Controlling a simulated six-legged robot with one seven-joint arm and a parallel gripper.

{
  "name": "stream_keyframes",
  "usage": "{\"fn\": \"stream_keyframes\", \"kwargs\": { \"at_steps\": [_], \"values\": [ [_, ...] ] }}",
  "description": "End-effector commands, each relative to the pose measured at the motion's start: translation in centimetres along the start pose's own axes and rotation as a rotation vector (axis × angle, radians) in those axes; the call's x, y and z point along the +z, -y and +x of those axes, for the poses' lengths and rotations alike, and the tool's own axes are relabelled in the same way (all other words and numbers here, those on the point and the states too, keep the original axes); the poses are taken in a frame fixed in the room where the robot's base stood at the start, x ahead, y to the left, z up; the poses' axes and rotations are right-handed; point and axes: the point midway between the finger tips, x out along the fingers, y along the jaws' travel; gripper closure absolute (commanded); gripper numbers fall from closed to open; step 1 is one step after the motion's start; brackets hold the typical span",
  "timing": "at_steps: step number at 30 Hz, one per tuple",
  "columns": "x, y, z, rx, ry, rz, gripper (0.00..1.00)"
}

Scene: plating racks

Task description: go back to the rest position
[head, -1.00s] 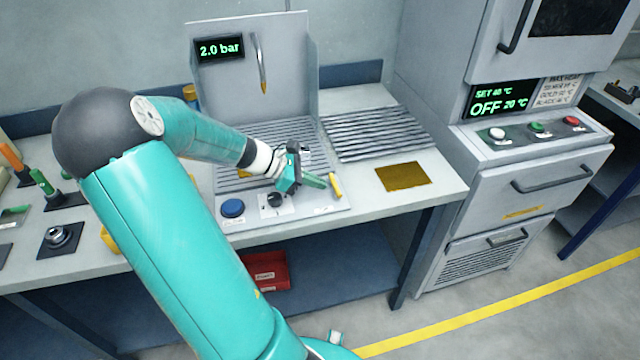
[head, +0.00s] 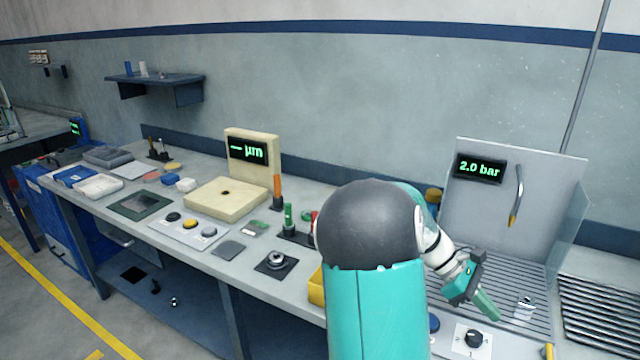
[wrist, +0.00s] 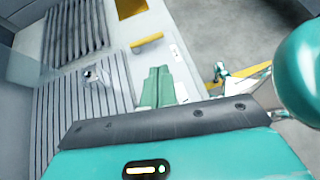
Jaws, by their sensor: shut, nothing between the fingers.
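My gripper (head: 484,303) is at the lower right of the head view, at the end of my folded teal arm. It hangs over the front of the slatted blow-off station, close to the black knob (head: 473,338). In the wrist view its green fingers (wrist: 158,88) lie together with nothing between them. A small shiny metal piece (head: 524,308) lies on the slats to the right of the gripper, apart from it, and also shows in the wrist view (wrist: 92,75).
The station's back panel (head: 490,215) with its "2.0 bar" display stands behind the gripper. A slatted rack (head: 605,318) lies to the right. A cream gauge (head: 225,198) and button panel (head: 190,228) stand left on the bench.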

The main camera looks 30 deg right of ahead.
Motion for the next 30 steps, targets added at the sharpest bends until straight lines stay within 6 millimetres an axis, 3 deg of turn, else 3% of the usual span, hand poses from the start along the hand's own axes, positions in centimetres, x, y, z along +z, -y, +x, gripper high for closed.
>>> {"fn": "stream_keyframes", "kwargs": {
  "at_steps": [5,11,20,24,30],
  "values": [
    [-0.8,0.7,-1.0,0.016,-0.051,0.016,1.00],
    [-4.1,4.5,-5.9,0.071,-0.302,0.096,1.00],
    [-7.5,14.2,-15.5,0.100,-0.746,0.218,1.00],
    [-7.7,19.5,-19.3,0.084,-0.935,0.258,1.00],
    [-6.9,27.5,-23.1,0.032,-1.183,0.300,1.00]
  ]
}}
